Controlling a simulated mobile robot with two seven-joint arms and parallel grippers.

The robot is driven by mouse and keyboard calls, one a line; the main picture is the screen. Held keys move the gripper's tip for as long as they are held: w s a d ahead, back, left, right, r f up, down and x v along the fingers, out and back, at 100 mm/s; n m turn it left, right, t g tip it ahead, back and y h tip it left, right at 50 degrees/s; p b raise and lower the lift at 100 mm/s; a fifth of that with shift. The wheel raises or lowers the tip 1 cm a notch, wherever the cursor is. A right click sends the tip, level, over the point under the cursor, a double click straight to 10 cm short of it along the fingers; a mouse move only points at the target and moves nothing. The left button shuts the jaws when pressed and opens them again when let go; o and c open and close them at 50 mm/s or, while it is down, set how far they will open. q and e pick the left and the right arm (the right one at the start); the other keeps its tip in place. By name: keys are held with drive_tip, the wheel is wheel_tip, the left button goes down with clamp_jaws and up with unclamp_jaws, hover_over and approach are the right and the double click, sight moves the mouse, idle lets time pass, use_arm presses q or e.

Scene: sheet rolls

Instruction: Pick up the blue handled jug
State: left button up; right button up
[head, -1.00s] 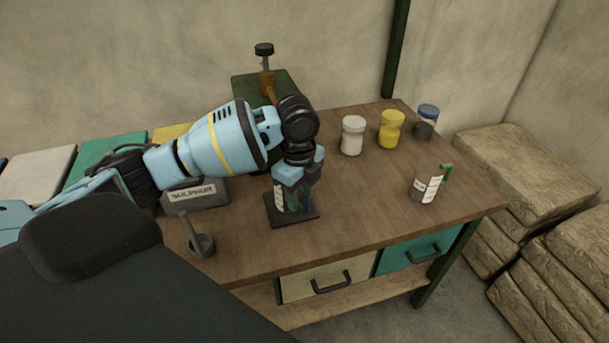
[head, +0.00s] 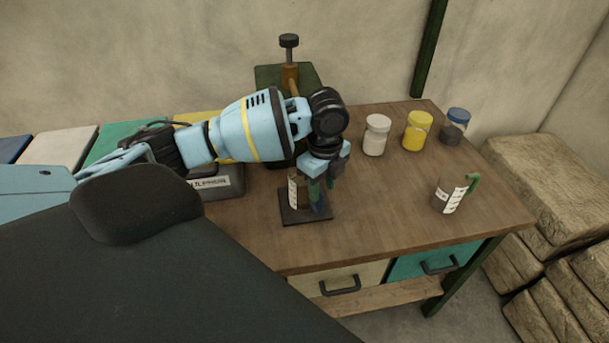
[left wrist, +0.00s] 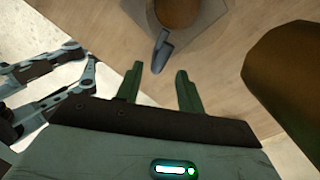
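The jug (head: 295,191) with a white label stands upright on a dark square plate (head: 293,218). Its blue-grey handle (left wrist: 161,52) points toward my left gripper in the left wrist view, where the jug's round brown opening (left wrist: 178,10) shows at the top. My left gripper (head: 322,196) points down at the jug's right side, close to the handle. In the left wrist view its green fingers (left wrist: 158,86) are apart, with the handle ahead of the gap between them. The head view cannot show whether they touch. My right gripper is not identifiable.
A green-handled jug (head: 449,195) stands at the table's right. White (head: 376,135), yellow (head: 417,131) and dark blue-lidded (head: 455,126) jars stand at the back. A green stand with a knob (head: 289,72) rises behind my arm. The table between plate and green-handled jug is clear.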

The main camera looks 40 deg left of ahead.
use_arm(q)
drive_tip(key=f, duration=0.5)
drive_tip(key=shift+s, duration=0.25)
drive_tip(key=shift+r, duration=0.1)
drive_tip(key=shift+c, duration=0.2)
clamp_jaws()
